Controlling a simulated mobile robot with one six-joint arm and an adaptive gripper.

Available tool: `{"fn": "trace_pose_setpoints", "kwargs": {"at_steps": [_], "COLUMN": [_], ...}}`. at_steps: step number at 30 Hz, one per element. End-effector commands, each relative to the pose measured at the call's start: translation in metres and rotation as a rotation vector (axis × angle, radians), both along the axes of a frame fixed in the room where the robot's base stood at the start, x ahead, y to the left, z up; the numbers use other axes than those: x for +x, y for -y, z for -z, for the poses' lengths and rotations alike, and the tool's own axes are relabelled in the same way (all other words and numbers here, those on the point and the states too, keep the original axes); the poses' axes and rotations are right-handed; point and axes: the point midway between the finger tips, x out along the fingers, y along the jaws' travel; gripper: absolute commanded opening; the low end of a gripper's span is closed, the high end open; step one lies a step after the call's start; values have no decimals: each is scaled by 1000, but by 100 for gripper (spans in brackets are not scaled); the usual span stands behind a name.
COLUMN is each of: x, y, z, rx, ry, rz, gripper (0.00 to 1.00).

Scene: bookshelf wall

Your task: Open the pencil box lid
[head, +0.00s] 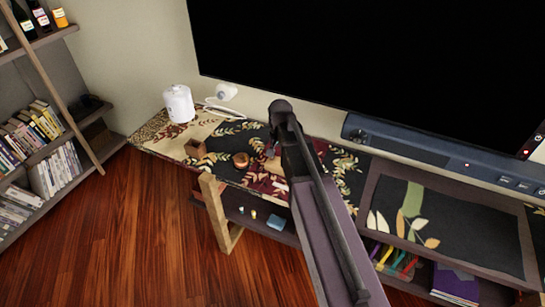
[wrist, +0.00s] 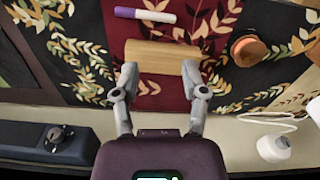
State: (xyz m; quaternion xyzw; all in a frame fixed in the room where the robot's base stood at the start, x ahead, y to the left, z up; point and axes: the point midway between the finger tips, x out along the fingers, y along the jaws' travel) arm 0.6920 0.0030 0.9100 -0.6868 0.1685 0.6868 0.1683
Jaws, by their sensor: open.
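The pencil box (wrist: 162,55) is a light wooden oblong in the wrist view, lying on a dark red patch of the patterned runner. Its top looks plain and closed, and I cannot make out a lid seam. In the head view my arm covers most of the box and the gripper.
A purple and white marker (wrist: 145,15) lies beyond the box. A round orange-brown pot (wrist: 248,50) stands to the right. A white device (wrist: 273,147) with a cable is nearer. A dark speaker bar (wrist: 45,145) lies at lower left. A large screen (head: 370,70) rises behind the shelf.

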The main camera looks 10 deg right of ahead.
Motion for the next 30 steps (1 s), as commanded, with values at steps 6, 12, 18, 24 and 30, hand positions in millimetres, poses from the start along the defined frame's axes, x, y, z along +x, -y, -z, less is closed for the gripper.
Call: {"fn": "trace_pose_setpoints", "kwargs": {"at_steps": [6, 12, 18, 24, 30], "x": [89, 128, 137, 137, 136], "y": [0, 1, 1, 1, 2], "z": [3, 4, 4, 4, 5], "rx": [0, 0, 0, 0, 0], "ry": [0, 0, 0, 0, 0], "rz": [247, 390, 438, 438, 438], "gripper": [56, 56, 56, 56, 56]}}
